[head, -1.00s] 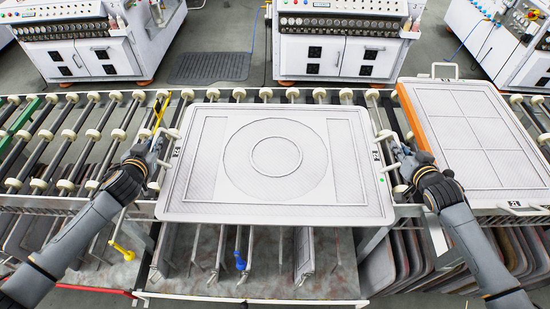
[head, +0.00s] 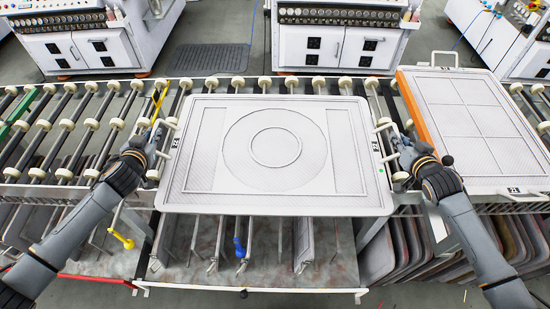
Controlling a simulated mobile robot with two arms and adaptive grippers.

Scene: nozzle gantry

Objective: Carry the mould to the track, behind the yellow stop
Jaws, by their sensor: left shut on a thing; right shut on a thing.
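The mould (head: 345,150) is a pale grey flat tray with a ring pattern in the centre of the head view. It looks level and covers part of the roller track (head: 95,120); I cannot tell whether it touches the rollers. My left gripper (head: 158,138) is shut on the mould's left side handle. My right gripper (head: 394,143) is shut on its right side handle. A yellow bar (head: 159,104), probably the yellow stop, lies across the track just left of the mould's upper left corner.
Another mould (head: 470,180), with a grid pattern and an orange edge strip (head: 420,112), lies close on the right. A rack with upright plates (head: 304,243) stands below the track. A yellow handle (head: 122,238) juts out at lower left. White machines (head: 340,45) stand behind.

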